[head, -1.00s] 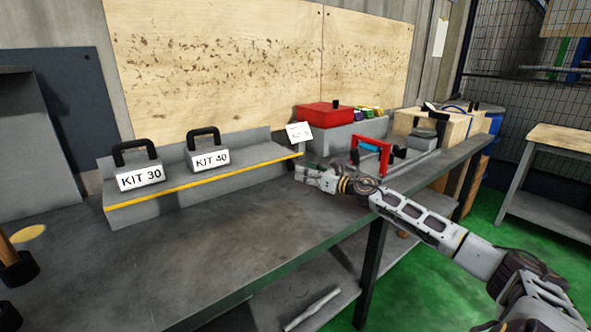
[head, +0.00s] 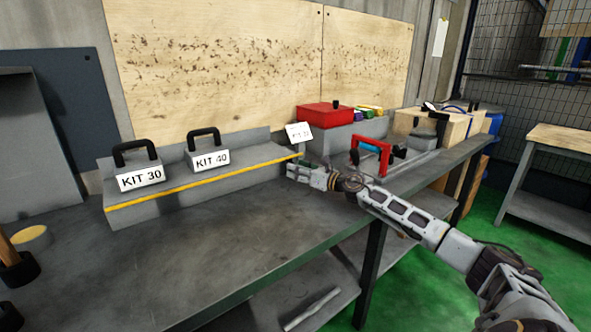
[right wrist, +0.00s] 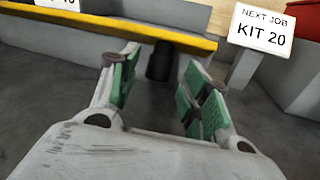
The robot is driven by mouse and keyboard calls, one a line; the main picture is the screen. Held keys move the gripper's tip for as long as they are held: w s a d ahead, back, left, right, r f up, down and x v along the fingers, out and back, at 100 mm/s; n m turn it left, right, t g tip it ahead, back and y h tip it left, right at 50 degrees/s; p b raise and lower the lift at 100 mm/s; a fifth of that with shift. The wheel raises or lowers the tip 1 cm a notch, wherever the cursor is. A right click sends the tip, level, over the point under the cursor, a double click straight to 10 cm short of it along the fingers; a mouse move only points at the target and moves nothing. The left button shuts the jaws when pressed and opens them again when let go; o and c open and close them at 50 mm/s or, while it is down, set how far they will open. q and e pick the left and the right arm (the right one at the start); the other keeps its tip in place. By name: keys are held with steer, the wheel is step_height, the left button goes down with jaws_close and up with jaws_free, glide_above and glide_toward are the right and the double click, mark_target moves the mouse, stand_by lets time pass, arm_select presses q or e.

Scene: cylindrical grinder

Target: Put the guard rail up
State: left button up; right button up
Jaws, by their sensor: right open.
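A long yellow rail (head: 205,181) runs along the front edge of the grey stepped shelf on the bench; I cannot tell for sure that it is the guard rail. It crosses the top of the right wrist view (right wrist: 110,27). A short dark cylinder (right wrist: 160,62) stands just below it there. My right gripper (head: 291,170) is open and empty at the shelf's right end. In the right wrist view its green-padded fingers (right wrist: 160,75) point at the dark cylinder, which shows between and beyond the tips. My left gripper is not seen.
A red box (head: 325,115) and a red-blue tool (head: 370,155) are farther right. The bench front (head: 200,250) is clear.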

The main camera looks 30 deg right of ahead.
steer(key=shift+w+a, duration=0.25)
steer(key=shift+w, duration=0.4)
steer(key=shift+c, duration=0.5)
steer(key=c, duration=0.9)
